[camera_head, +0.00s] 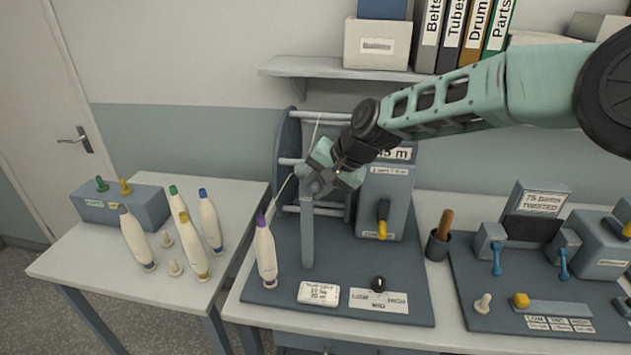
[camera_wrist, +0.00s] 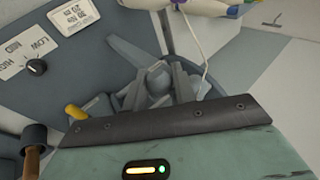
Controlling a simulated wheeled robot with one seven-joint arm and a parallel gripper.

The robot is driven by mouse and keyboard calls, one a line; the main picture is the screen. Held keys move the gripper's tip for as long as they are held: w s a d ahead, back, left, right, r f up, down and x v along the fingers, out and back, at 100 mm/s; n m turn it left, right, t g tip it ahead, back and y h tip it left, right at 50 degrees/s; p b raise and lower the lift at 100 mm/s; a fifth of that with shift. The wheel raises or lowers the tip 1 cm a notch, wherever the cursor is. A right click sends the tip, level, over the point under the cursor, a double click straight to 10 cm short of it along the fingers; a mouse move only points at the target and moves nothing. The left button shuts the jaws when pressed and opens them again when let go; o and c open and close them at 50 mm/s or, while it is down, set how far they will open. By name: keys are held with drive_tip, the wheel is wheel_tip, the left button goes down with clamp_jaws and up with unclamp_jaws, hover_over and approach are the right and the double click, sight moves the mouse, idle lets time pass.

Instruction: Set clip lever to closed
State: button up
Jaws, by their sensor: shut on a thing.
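My gripper (camera_head: 325,172) is at the top of an upright grey post (camera_head: 307,240) on the left board. In the wrist view, my fingers (camera_wrist: 158,90) sit on either side of a rounded grey piece (camera_wrist: 157,76) at the post top and are shut on it. My gripper partly hides this piece, and I cannot tell whether it is the clip lever. Two blue levers (camera_head: 497,262) (camera_head: 563,265) hang down on the right board. A yellow-tipped lever (camera_head: 382,228) points down on the grey box behind the post.
A large reel (camera_head: 287,160) stands behind. A black knob (camera_head: 379,283) is in front. Several bobbins (camera_head: 137,240) stand on the left table. A cup with a wooden-handled tool (camera_head: 438,243) is right.

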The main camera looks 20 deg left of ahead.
drive_tip(key=shift+w+r+g+p, duration=0.2)
drive_tip(key=shift+g+p, duration=0.1)
drive_tip(key=shift+g, duration=0.1)
drive_tip(key=o, duration=1)
drive_tip(key=shift+c, duration=0.2)
drive_tip(key=b+v, duration=0.7)
drive_tip(key=v, duration=1)
drive_tip(key=shift+r, duration=0.2)
drive_tip(key=shift+s, duration=0.1)
drive_tip(key=s+d+f+n+h+b, duration=0.3)
drive_tip(key=s+d+f+b, duration=0.1)
drive_tip(key=s+d+f, duration=0.7)
drive_tip(key=s+d+f+n+h+b, duration=0.3)
drive_tip(key=s+d+f, duration=0.9)
drive_tip(key=s+d, duration=0.4)
drive_tip(key=s+b, duration=0.1)
drive_tip(key=s, duration=0.3)
drive_tip(key=shift+f+h, duration=0.2)
drive_tip(key=shift+h, duration=0.1)
